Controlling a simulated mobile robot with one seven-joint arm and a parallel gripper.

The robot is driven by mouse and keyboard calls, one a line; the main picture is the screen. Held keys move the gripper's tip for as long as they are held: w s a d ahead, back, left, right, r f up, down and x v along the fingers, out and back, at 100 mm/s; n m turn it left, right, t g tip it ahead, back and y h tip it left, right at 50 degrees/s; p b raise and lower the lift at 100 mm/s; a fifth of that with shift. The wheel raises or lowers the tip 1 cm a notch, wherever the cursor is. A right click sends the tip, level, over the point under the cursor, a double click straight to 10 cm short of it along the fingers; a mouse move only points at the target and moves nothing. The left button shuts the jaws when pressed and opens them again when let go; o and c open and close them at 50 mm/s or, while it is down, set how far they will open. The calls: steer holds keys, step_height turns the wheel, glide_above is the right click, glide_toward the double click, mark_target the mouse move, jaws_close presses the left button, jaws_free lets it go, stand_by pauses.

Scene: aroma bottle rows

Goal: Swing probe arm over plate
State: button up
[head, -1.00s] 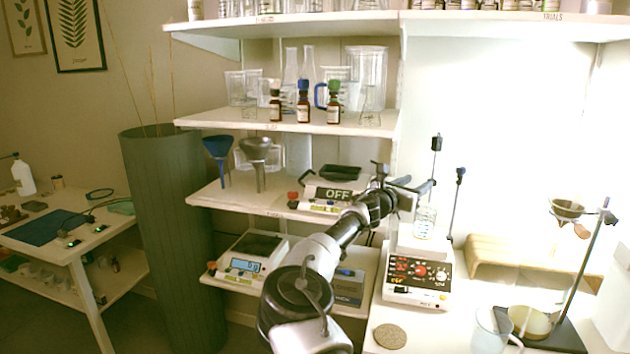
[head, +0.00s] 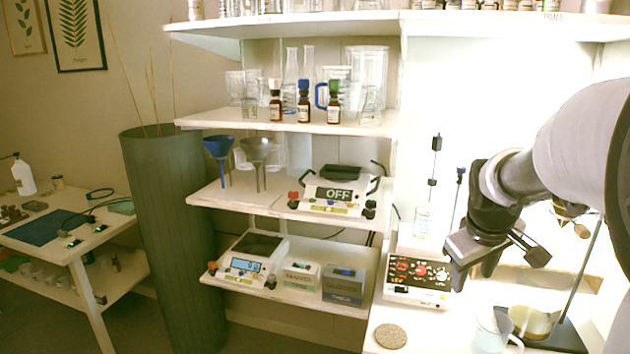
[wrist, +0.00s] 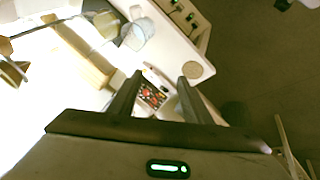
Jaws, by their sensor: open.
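The hot plate (head: 418,278) is a white unit with a black front panel and red knobs, on the right bench. A glass beaker (head: 423,221) shows above its top. A thin upright rod with black clamps (head: 433,182) rises behind the beaker, and a blue-topped rod (head: 459,178) stands to its right. I cannot tell which way any probe arm points. My gripper (head: 497,264) is open and empty, in front of the plate's right side, hiding part of it and the lower rods. In the wrist view the panel (wrist: 152,95) shows between my fingers (wrist: 160,77).
A round cork mat (head: 390,336) and a glass jug (head: 492,332) are at the bench front. A ring stand (head: 590,265) with a flask is at the right. A wooden stand (wrist: 85,55) lies behind. Shelves with an OFF device (head: 335,193) stand left.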

steer(key=s+a+r+m+y, duration=0.3)
steer(key=s+a, duration=1.3)
steer(key=s, duration=0.5)
step_height(320, 180, up, 15)
steer(key=p, duration=1.5)
steer(key=shift+w+f+t, duration=0.15)
steer(key=shift+w+t, duration=0.2)
steer(key=shift+t, duration=0.05)
